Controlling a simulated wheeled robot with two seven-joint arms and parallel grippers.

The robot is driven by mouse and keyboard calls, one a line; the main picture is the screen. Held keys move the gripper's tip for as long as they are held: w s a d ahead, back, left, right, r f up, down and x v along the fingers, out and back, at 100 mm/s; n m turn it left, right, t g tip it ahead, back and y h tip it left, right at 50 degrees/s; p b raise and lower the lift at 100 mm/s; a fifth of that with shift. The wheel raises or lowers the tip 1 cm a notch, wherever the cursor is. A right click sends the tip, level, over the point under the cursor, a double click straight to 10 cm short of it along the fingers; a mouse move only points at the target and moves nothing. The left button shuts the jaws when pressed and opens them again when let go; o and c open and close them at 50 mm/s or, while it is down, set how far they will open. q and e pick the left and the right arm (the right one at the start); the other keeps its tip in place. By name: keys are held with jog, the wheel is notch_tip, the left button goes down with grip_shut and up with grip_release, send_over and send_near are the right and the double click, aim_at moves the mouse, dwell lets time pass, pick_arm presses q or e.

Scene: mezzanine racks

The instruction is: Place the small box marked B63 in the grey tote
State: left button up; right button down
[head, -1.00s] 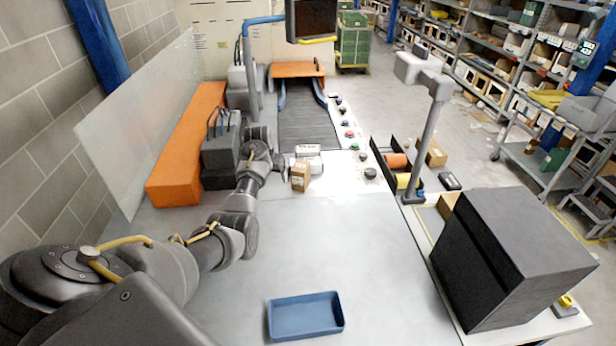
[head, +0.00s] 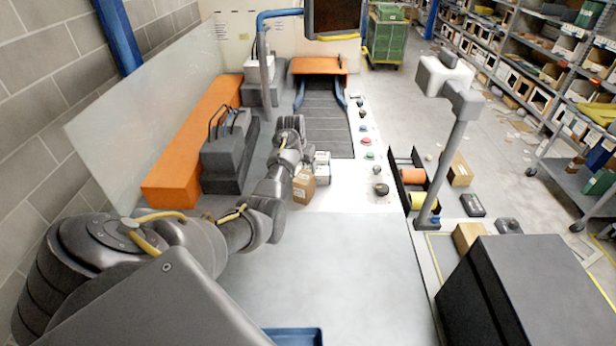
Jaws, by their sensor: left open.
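A small brown cardboard box (head: 304,187) stands on the pale worktop, with small white boxes (head: 322,170) close behind and to its right. Their markings are too small to read, so I cannot tell which is B63. My left gripper (head: 296,130) is open, just behind and left of these boxes, near the belt's front end. Its fingers are small and partly hidden by its own wrist. A blue tray (head: 295,336) is cut off at the bottom edge. I cannot make out a grey tote on the worktop. My right gripper is out of view.
A dark belt (head: 325,125) runs back under an orange hood (head: 318,65). Buttons line its right side. A grey post (head: 445,150) and a large black box (head: 535,295) stand to the right. A clear panel (head: 150,125) is at left. The middle worktop is clear.

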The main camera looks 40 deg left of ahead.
aim_at(304, 177)
pick_arm(q)
jog(key=shift+d+f, duration=0.2)
jog(key=shift+f, duration=0.75)
jog(key=x, duration=0.1)
jog(key=b+x, duration=0.1)
jog(key=shift+w+d+f, duration=0.15)
jog(key=shift+w+f, duration=0.1)
jog(key=shift+w, duration=0.05)
jog(key=shift+w+f, duration=0.25)
jog(key=shift+f, duration=0.1)
jog(key=shift+a, duration=0.2)
jog(key=shift+s+b, duration=0.15)
jog(key=shift+b, duration=0.3)
jog(key=b+x, duration=0.5)
jog(key=b, duration=0.2)
jog(key=shift+a+b, duration=0.15)
jog(key=shift+b, duration=0.2)
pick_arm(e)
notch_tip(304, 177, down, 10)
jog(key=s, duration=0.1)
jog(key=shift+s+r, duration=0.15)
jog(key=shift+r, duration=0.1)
